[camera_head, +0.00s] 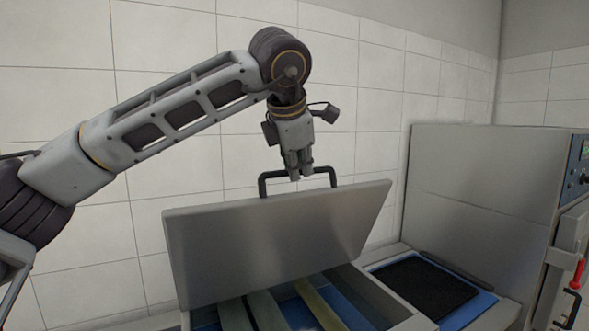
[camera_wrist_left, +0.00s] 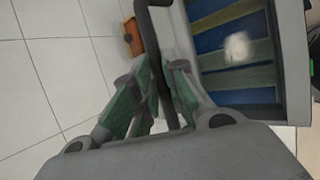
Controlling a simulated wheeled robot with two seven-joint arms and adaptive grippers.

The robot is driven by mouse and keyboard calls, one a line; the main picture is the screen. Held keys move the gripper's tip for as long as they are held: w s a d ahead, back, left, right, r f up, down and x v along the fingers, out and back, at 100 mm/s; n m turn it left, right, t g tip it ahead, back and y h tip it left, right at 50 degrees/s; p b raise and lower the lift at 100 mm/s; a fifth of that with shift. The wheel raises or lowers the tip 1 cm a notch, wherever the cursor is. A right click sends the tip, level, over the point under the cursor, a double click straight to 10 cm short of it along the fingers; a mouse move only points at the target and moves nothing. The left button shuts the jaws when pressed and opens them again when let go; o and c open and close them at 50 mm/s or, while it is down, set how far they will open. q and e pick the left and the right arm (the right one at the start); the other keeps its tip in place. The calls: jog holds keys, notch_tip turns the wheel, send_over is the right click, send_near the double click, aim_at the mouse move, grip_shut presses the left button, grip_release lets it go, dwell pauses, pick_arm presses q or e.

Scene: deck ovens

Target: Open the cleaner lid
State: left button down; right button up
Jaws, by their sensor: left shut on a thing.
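The cleaner lid (camera_head: 270,240) is a grey metal panel, raised and tilted up over the cleaner's opening in the head view. A black bar handle (camera_head: 325,171) stands on its top edge. My left gripper (camera_head: 300,174) reaches down from above and is shut on the handle's bar. In the left wrist view the black handle (camera_wrist_left: 148,22) runs between the green-padded fingers of the gripper (camera_wrist_left: 162,82). Part of the bar is hidden by the fingers. My right gripper is not in view.
Beneath the lid, the open cleaner shows blue and yellowish strips (camera_head: 318,303). A blue tray with a black mat (camera_head: 425,284) lies to its right. A grey machine (camera_head: 480,190) with a control panel stands further right. A white tiled wall is behind.

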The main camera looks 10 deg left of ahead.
pick_arm(q)
jog(key=shift+s+d+f, duration=0.2)
jog(key=shift+s+d, duration=0.05)
jog(key=shift+s+d+b, duration=0.1)
jog(key=shift+s+b, duration=0.1)
jog(key=shift+b, duration=0.15)
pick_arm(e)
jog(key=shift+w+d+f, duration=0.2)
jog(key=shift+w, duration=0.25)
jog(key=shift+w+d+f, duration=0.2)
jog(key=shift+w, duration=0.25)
pick_arm(q)
jog(key=c, duration=1.5)
grip_release()
jog(key=shift+o, duration=0.2)
jog(key=shift+r, duration=0.1)
jog(key=v, duration=1.2)
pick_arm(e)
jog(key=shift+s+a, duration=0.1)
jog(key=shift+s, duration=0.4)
pick_arm(q)
jog(key=shift+s+d, duration=0.1)
jog(key=shift+d, duration=0.05)
